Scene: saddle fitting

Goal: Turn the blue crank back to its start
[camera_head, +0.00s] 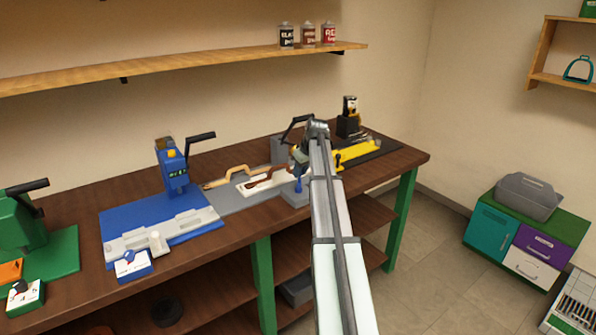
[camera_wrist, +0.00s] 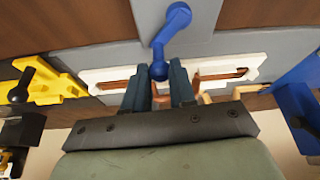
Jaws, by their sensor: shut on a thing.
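The blue crank (camera_wrist: 172,35) is in the upper middle of the wrist view. Its arm runs from a round hub at the top down to a knob at the lower end. My gripper (camera_wrist: 159,74) is shut on that knob, one finger on each side. In the head view a small blue part of the crank (camera_head: 298,185) shows on the grey fixture, left of my arm. My arm hides much of the fixture and most of my gripper there.
A white slotted plate with a brown strap (camera_wrist: 228,74) lies close behind the fingers. The blue machine (camera_head: 172,175) stands to the left, and a yellow fixture (camera_head: 357,153) to the right on the workbench (camera_head: 235,230). A green machine (camera_head: 20,225) is at far left.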

